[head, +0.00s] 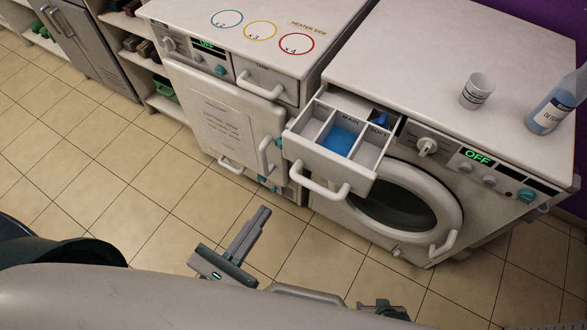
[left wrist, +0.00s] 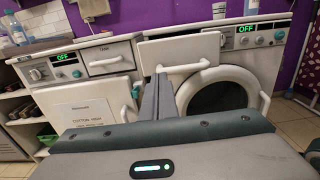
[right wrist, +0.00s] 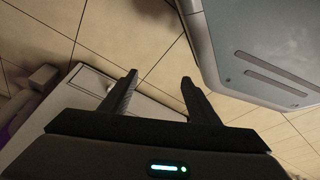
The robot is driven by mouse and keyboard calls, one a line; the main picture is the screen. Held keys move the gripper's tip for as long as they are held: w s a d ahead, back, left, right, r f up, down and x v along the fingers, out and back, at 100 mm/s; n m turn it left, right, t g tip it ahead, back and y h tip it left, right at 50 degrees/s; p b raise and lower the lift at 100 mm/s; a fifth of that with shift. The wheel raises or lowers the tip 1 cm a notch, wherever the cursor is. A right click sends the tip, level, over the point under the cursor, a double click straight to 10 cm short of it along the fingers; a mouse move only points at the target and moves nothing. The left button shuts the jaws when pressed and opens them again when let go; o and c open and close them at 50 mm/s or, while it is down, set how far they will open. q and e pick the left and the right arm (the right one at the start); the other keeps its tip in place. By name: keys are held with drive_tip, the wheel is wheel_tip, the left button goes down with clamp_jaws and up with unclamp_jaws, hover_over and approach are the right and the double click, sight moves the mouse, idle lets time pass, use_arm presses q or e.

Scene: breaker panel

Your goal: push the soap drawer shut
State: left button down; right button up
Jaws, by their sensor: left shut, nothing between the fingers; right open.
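The soap drawer (head: 330,163) is pulled out from the upper left of the right-hand machine (head: 440,60). It has a white front with a bar handle (head: 318,192), and its middle compartment, marked MAIN, holds something blue. The left wrist view shows the drawer front (left wrist: 180,50) face on. My left gripper (head: 266,210) is shut and empty, in front of the drawer, lower and to its left, with a gap between. My right gripper (right wrist: 159,75) is open and empty over tiled floor; in the head view only a small part shows at the bottom edge.
A second machine (head: 225,110) with its own closed drawer stands to the left. The round door (head: 395,200) is below the soap drawer. A cup (head: 477,91) and a detergent bottle (head: 557,105) stand on top. Tiled floor is clear in front.

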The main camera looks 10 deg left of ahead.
sight(302, 157)
use_arm(q)
drive_tip(key=p+x, duration=0.4)
drive_tip(key=x, duration=0.9)
drive_tip(key=shift+w+d+f, duration=0.1)
drive_tip(key=shift+w+d, duration=0.1)
drive_tip(key=shift+w, duration=0.25)
use_arm(e)
drive_tip(key=w+a+r+t+y, duration=0.1)
drive_tip(key=w+a+r+t, duration=0.2)
drive_tip(key=a, duration=0.1)
drive_tip(key=shift+w, duration=0.3)
drive_tip(key=shift+a, duration=0.1)
use_arm(q)
drive_tip(key=shift+w, duration=0.1)
